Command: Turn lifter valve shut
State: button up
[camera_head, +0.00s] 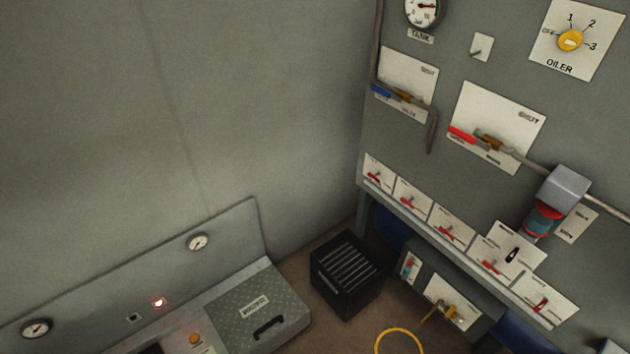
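Two lever valves sit on white plates on the grey panel at the right. One has a blue handle (381,90) and a brass body, with its lever lying roughly along the pipe. The other has a red handle (463,133) and a brass body, also roughly in line with its pipe. Both plates carry a word at the upper right that looks like "SHUT". The smaller labels are too blurred to tell which is the lifter valve. My gripper is not in view.
A row of small red levers (448,233) runs along the panel's lower ledge. A black slatted box (346,274) stands on the floor. A yellow ring (400,341) is at the bottom. A grey console (262,305) stands at the left. The left wall is bare.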

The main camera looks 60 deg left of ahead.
aim_at(369, 175)
jog(key=u, duration=2.9)
jog(key=i, duration=1.05)
jog(key=u, duration=0.05)
